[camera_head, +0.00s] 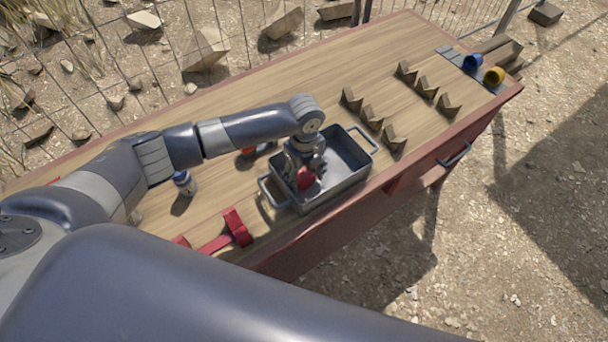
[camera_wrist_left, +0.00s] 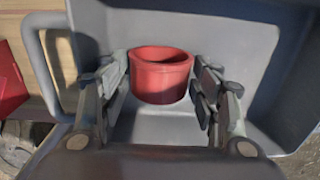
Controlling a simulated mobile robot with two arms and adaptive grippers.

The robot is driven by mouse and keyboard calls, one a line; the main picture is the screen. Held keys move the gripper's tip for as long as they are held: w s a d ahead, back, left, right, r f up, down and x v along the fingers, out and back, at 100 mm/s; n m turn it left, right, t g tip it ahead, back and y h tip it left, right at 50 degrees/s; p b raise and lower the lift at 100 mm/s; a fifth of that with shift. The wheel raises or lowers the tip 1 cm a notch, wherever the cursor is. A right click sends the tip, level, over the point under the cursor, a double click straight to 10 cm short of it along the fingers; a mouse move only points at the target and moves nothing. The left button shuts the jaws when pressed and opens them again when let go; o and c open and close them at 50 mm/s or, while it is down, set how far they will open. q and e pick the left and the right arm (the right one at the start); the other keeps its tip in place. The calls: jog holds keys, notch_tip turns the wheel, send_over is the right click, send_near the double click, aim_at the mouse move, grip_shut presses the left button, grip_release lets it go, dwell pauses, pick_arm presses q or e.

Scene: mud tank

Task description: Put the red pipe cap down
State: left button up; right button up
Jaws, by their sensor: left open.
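The red pipe cap (camera_head: 306,178) is inside the grey metal tray (camera_head: 349,179), toward its left part. In the left wrist view the red pipe cap (camera_wrist_left: 160,75) stands with its round opening up on the tray floor (camera_wrist_left: 165,127). My left gripper (camera_head: 304,170) reaches down into the tray over the cap. In the wrist view its fingers (camera_wrist_left: 163,95) are open, one on each side of the cap, with gaps between them and the cap. My right gripper is not in view.
Several brown angled blocks (camera_head: 371,118) stand right of the tray. A blue cap (camera_head: 472,62) and a yellow cap (camera_head: 494,76) sit at the table's far right end. A red bracket (camera_head: 237,227) and a blue-and-white can (camera_head: 184,183) are on the left. The wooden tabletop (camera_head: 300,80) is clear behind the tray.

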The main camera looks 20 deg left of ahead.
aim_at(304, 173)
pick_arm(q)
notch_tip(304, 173, up, 12)
jog(key=b, duration=0.2)
jog(key=shift+r+b, duration=0.2)
jog(key=shift+b, duration=0.2)
jog(key=shift+f, duration=0.1)
